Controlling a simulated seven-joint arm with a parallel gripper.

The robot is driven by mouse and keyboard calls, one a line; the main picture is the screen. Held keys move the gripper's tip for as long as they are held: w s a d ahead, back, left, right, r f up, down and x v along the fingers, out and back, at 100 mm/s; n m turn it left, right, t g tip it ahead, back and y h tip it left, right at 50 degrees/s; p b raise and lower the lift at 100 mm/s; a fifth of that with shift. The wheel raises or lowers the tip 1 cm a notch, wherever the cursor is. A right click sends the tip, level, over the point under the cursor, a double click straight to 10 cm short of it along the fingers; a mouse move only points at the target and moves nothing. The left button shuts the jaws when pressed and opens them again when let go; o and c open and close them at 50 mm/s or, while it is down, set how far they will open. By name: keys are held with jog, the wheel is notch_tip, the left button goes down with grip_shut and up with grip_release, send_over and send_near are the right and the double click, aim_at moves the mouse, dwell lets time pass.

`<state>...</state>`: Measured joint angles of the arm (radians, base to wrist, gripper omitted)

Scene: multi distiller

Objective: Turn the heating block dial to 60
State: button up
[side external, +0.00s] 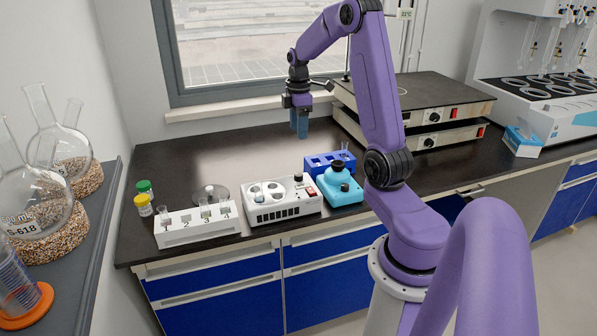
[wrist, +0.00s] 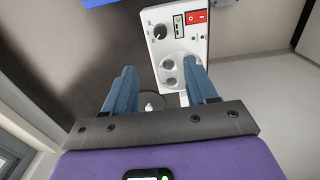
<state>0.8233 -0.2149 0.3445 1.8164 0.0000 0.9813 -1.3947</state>
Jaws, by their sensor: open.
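The heating block (side external: 283,203) is a white box with round wells and a slotted front, on the dark bench in the side external view. The wrist view shows the same white block (wrist: 181,50) from above. Its dark round dial (wrist: 160,31) is near the upper left corner, beside a small display and a red switch (wrist: 195,16). The dial's setting is too small to read. My gripper (side external: 300,124) has blue fingers pointing down, above the bench behind the block. In the wrist view my gripper (wrist: 162,74) is open and empty, apart from the dial.
A white tube rack (side external: 197,226) stands left of the block. A turquoise device (side external: 341,187) and a blue rack (side external: 322,163) stand at its right. A round plate with a knob (side external: 210,192) lies behind the rack. Stacked hotplates (side external: 430,104) stand back right. The rear left bench is clear.

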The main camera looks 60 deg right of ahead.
aim_at(298, 174)
notch_tip(298, 174, down, 16)
jog(key=shift+r, duration=0.1)
dwell(0.4)
jog(key=c, duration=1.1)
